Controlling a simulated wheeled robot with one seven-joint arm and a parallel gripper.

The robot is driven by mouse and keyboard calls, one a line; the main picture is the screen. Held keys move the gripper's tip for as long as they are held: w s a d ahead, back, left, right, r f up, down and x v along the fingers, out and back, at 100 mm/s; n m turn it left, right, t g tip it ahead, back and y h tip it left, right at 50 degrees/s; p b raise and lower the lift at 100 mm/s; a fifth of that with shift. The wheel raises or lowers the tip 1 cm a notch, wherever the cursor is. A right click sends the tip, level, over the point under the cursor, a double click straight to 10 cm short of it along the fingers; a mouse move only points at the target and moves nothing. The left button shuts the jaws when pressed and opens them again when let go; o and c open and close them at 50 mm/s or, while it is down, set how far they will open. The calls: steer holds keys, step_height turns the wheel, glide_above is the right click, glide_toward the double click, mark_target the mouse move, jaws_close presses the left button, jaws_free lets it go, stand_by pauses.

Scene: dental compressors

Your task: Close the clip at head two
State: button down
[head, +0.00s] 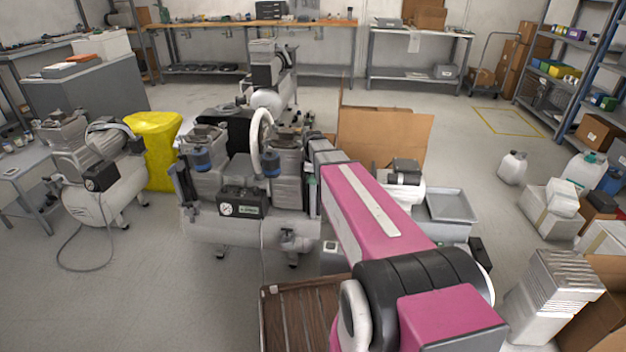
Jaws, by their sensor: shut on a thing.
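A twin compressor with a white tank (225,228) stands in the middle of the head view. Its left pump head (206,180) and right pump head (287,188) each carry a blue-banded cylinder on the front. A dark box with a round gauge (242,203) sits between them. I cannot read which head is number two, and I cannot make out a clip on either. My pink arm reaches from the lower right to the right side of the right head. My gripper is hidden behind the arm and the compressor parts, so its fingers and whatever they touch do not show.
Another compressor (95,180) stands at left beside a yellow-covered object (154,148), and one more (268,80) stands behind. A brown slatted pallet (290,318) lies in front. A grey tray (451,205) and cardboard (385,140) are at right. Floor at front left is clear.

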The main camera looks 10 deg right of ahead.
steer(key=m, duration=1.3)
steer(key=shift+m, duration=2.2)
steer(key=c, duration=1.1)
jaws_free()
steer(key=shift+c, duration=0.2)
